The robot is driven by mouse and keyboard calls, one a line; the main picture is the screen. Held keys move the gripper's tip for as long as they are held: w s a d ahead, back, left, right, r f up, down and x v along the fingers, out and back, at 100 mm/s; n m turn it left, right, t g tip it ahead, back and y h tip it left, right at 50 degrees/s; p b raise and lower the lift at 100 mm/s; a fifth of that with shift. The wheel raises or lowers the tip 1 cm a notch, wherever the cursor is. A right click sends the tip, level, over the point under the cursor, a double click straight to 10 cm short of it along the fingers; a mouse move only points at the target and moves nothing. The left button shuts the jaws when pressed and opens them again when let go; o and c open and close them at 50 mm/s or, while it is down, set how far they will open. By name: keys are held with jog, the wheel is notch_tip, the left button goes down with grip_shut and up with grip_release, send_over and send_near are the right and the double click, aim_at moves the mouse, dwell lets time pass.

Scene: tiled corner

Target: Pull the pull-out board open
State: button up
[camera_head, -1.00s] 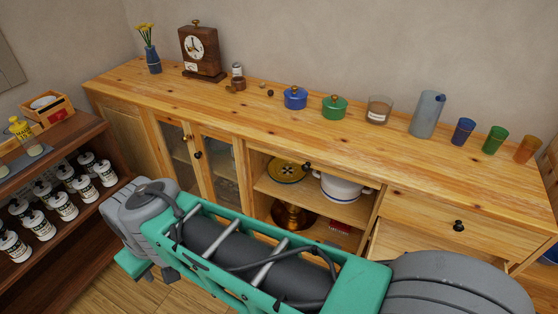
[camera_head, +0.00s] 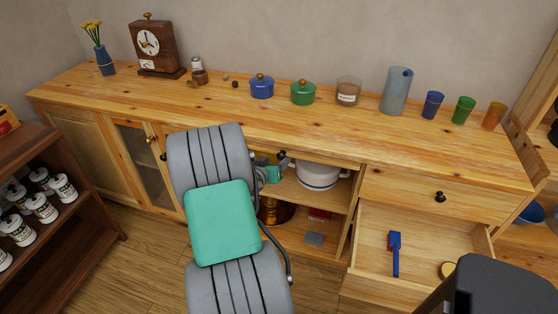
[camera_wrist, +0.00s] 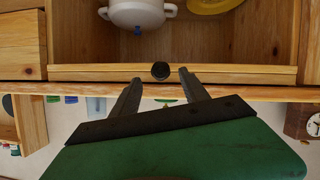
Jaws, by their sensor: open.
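The pull-out board (camera_wrist: 230,75) is a thin wooden strip with a small black knob (camera_wrist: 160,71), set under the countertop above an open compartment. It looks flush with the cabinet front. In the head view the board (camera_head: 325,161) and its knob (camera_head: 282,154) show just right of my arm. My gripper (camera_wrist: 161,78) is open, with one dark finger on each side of the knob in the wrist view. I cannot tell whether the tips reach past the knob; no contact shows. In the head view my arm hides most of the gripper.
An open drawer (camera_head: 372,240) with a blue tool (camera_head: 395,250) juts out at the right, below a closed drawer (camera_head: 410,190). The compartment holds a white pot (camera_head: 318,175). Pots, cups and a clock (camera_head: 155,45) stand on the countertop (camera_head: 210,100). A dark shelf (camera_head: 75,235) stands left.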

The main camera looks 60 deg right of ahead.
aim_at(280, 157)
jog(key=x, duration=0.4)
jog(key=shift+d+f, duration=0.15)
jog(key=shift+d, duration=0.15)
jog(key=shift+c, duration=0.4)
grip_shut()
dwell(0.7)
